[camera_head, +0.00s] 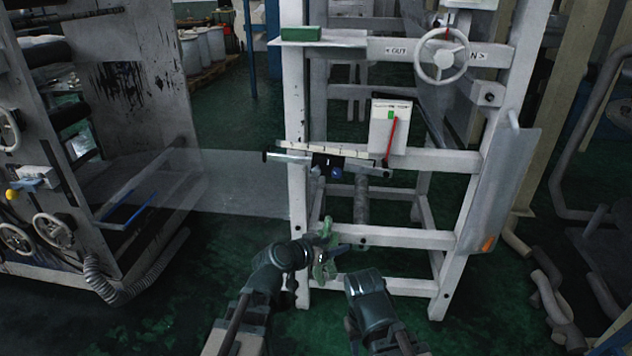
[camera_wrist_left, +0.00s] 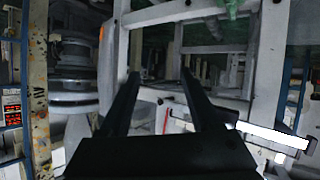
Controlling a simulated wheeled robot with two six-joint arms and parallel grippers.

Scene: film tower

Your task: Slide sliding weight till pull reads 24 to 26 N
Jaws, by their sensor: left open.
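The sliding weight (camera_head: 328,162) is a dark block with a blue knob, on a pale horizontal bar with a marked scale (camera_head: 312,150). The pull gauge (camera_head: 380,138) is a white box right of it with a green mark and a red pointer; the pointer tip is just right of the green mark, figures unreadable. My left gripper (camera_head: 338,249) is below the weight, apart from it, near the frame's lower left post. In the left wrist view its two dark fingers (camera_wrist_left: 160,82) are apart with nothing between them. My right arm's dark wrist shows, but its fingers do not.
A white frame (camera_head: 410,238) carries the bar, gauge and a handwheel (camera_head: 440,55). A clear film (camera_head: 245,182) runs left to a machine with handwheels (camera_head: 52,231). A crumpled green thing (camera_head: 323,262) is beside my left gripper. Pale pipes (camera_head: 550,300) lie at right.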

